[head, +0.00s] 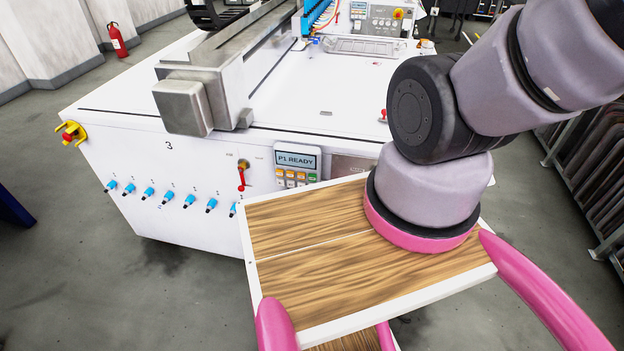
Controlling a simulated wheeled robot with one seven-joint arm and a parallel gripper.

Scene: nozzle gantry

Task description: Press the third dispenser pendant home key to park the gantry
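A pendant (297,158) with a screen reading "P1 READY" is mounted on the front of a white machine cabinet (130,190) marked "3". Orange and pale keys (291,178) show below the screen; their labels are too small to read, so I cannot tell which is the home key. I see nothing held.
A red-handled valve (242,175) is left of the pendant. Several blue fittings (147,193) line the cabinet front, with a red-and-yellow emergency button (70,132) at its left corner. A metal gantry beam (225,70) lies on top. A rack (600,170) stands at right.

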